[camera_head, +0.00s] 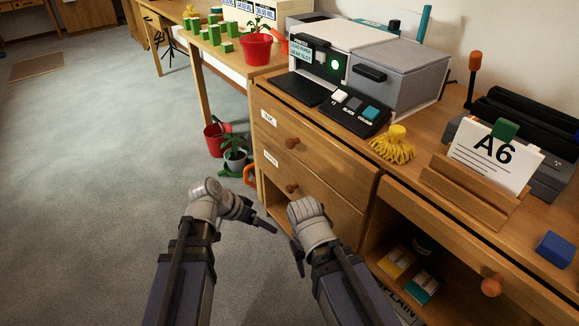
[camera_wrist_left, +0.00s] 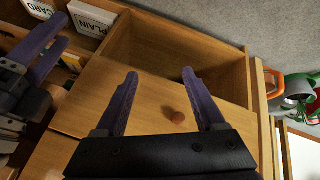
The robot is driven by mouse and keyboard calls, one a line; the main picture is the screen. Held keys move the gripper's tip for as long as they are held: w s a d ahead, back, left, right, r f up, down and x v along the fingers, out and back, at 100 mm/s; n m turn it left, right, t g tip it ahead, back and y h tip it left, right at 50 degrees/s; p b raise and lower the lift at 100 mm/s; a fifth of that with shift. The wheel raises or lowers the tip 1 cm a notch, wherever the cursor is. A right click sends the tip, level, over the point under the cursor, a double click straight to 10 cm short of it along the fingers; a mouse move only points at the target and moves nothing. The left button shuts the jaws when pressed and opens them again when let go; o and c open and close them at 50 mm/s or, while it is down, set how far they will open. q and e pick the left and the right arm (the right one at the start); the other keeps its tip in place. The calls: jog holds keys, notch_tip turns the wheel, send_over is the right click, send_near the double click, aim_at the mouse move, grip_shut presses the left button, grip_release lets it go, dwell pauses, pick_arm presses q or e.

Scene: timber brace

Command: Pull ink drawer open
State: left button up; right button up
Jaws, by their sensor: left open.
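The wooden cabinet has an upper drawer (camera_head: 313,152) with a round knob (camera_head: 291,143) and a small white label (camera_head: 268,118) too small to read surely. A lower drawer below it has its own knob (camera_head: 291,187) and label (camera_head: 271,159). Both drawers look shut. My left gripper (camera_head: 262,222) is open and empty, in front of the cabinet. In the left wrist view, a drawer knob (camera_wrist_left: 177,117) appears between its fingers (camera_wrist_left: 160,74), without visible contact.
An open shelf right of the drawers holds a yellow box (camera_head: 396,263) and a teal box (camera_head: 422,287). A potted plant (camera_head: 235,157) is on the floor. Floor at left is clear.

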pick_arm(q)
jog(key=w+d+r+m+t+h, duration=0.4)
jog(key=w+r+m+h, duration=0.1)
jog(key=w+r, duration=0.2)
jog(key=m+t+h, duration=0.3)
jog(key=t, duration=0.1)
send_near(287, 145)
jog(key=x, duration=0.3)
jog(key=shift+b+x, duration=0.3)
jog(key=shift+x, duration=3.7)
jog(key=shift+c, duration=0.3)
grip_shut()
